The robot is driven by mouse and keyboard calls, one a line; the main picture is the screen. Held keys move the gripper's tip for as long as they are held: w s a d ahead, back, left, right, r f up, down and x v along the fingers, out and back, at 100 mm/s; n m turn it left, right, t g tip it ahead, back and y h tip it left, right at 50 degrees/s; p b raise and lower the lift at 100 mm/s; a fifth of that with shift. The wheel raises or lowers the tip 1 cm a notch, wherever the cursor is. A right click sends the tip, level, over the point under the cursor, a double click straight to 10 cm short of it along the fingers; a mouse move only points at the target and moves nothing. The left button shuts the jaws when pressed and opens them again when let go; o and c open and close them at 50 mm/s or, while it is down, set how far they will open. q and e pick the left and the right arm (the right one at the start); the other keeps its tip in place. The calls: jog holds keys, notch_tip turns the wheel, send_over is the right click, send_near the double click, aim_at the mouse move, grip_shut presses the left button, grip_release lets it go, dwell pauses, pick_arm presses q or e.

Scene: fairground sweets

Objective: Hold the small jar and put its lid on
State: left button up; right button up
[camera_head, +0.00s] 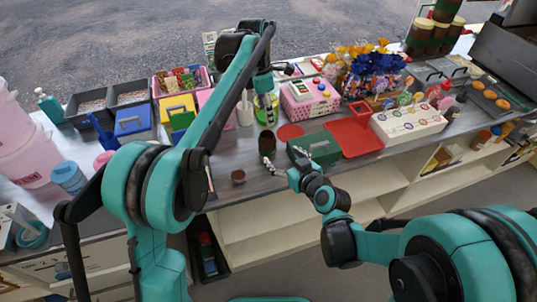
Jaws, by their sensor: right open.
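A small dark brown jar (267,141) stands upright on the grey counter in the head view, just below my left gripper. A smaller brown round piece (238,176) sits nearer the counter's front edge; I cannot tell whether it is the lid. My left gripper (268,114) points down in front of a yellow-green container, above and apart from the dark jar; its jaw opening is too small to tell. My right gripper (283,161) is open and empty near the counter's front edge, to the lower right of the dark jar.
A green case (316,149) stands close to the right of my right gripper. A white box of lollipops (408,124) is farther right. The counter around the brown piece is clear.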

jog(key=shift+w, duration=0.1)
jog(key=x, duration=1.2)
jog(key=shift+f, duration=0.1)
grip_shut()
pick_arm(q)
send_over(267, 135)
jog(key=shift+a+f, duration=0.15)
jog(key=shift+f, duration=2.35)
jog(key=shift+f, duration=0.9)
jog(key=shift+f, duration=0.55)
